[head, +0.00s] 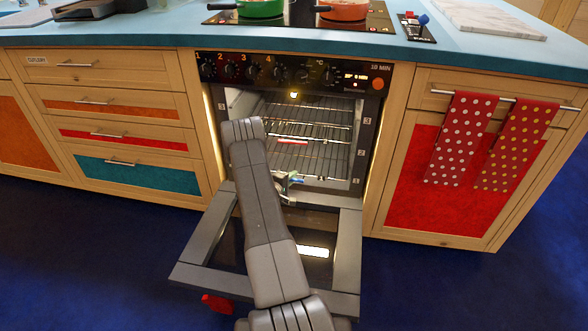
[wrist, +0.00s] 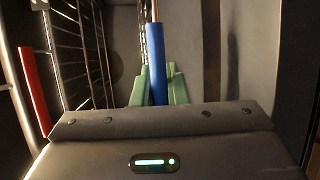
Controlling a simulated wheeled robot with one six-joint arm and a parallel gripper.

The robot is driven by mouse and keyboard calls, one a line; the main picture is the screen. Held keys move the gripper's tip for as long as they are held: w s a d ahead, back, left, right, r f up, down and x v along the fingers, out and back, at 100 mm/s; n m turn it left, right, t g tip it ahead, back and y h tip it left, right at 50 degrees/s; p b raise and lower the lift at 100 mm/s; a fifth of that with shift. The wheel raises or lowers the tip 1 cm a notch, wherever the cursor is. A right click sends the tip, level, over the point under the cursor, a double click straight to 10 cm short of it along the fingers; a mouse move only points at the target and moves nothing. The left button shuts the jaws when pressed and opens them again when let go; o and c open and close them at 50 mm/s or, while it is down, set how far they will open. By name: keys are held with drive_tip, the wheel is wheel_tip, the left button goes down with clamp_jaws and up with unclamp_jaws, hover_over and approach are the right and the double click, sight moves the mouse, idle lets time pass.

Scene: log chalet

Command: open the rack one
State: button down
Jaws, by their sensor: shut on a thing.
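The oven (head: 290,77) has its door (head: 190,250) folded down and open, and its inside is lit. Wire racks show inside, with the level marks 3, 2 and 1 from top to bottom on the right frame. A rack with a red grip (head: 290,139) sits higher up. My gripper (head: 288,180) is low in the opening, near level 1. In the wrist view my green fingers (wrist: 157,88) are shut on a blue grip (wrist: 157,60) on a bar. My arm hides the left part of the racks and most of the lowest one.
The open door lies below my arm, with a red piece (head: 217,303) at its front left. Drawers (head: 95,100) stand left. A red cabinet door (head: 425,185) with hanging dotted towels (head: 462,135) stands right. The blue floor is clear. Pots stand on the hob above.

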drive_tip(key=s+a, duration=0.1)
drive_tip(key=s, duration=0.5)
drive_tip(key=s+a+p, duration=0.1)
drive_tip(key=s, duration=0.5)
drive_tip(key=s+a, duration=0.1)
drive_tip(key=s, duration=0.5)
drive_tip(key=shift+s+a+p, duration=0.15)
drive_tip(key=shift+a+p, duration=0.2)
drive_tip(key=c, duration=1.5)
unclamp_jaws()
drive_tip(key=shift+o, duration=0.2)
drive_tip(key=p+v, duration=0.2)
drive_tip(key=v, duration=1.1)
drive_tip(key=shift+s+a+p, duration=0.25)
drive_tip(key=shift+s+p, duration=0.05)
drive_tip(key=shift+p, duration=0.05)
